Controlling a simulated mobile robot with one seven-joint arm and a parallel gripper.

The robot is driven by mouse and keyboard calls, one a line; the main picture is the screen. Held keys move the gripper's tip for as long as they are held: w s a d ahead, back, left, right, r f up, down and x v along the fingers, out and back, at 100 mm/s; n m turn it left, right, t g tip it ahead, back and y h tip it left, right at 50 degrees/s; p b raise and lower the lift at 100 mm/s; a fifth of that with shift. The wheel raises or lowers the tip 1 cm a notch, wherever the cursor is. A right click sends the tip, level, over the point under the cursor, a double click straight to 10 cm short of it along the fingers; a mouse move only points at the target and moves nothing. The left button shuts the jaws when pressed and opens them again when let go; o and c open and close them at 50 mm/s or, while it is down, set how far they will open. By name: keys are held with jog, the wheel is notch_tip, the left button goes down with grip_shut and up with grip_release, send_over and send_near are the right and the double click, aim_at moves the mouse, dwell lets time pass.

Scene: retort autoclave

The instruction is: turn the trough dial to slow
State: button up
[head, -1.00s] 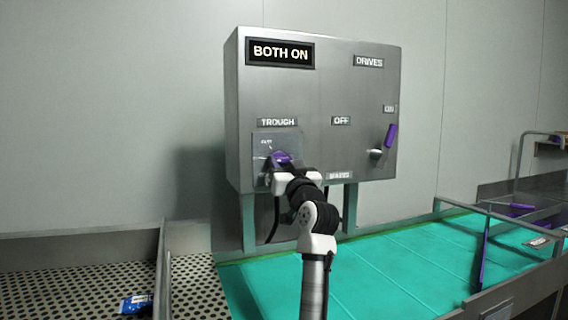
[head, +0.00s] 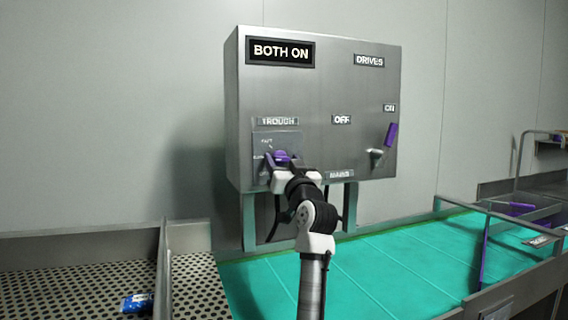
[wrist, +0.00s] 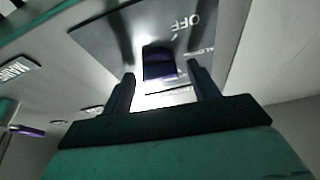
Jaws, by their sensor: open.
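The trough dial (head: 282,156) is a purple knob on a grey plate at the lower left of the steel control box, under the TROUGH label (head: 278,121). My gripper (head: 283,166) is at the dial in the head view and hides part of it and of its scale. In the wrist view the dial (wrist: 159,62) shows dark purple, ahead of and between the two fingers of my open gripper (wrist: 162,88). A gap shows on each side of it. An OFF mark (wrist: 187,22) is on the plate; I cannot tell which mark the dial points at.
The control box (head: 320,90) has a BOTH ON display (head: 280,51) and a purple mains lever (head: 391,135) at its right. Below are a green belt (head: 370,270) and a perforated trough (head: 70,280) with a blue packet (head: 137,303).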

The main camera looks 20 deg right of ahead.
jog(key=b+v, duration=0.5)
jog(key=v, duration=0.8)
jog(key=shift+s+f+b, duration=0.15)
jog(key=shift+s+b, duration=0.2)
jog(key=shift+b, duration=0.05)
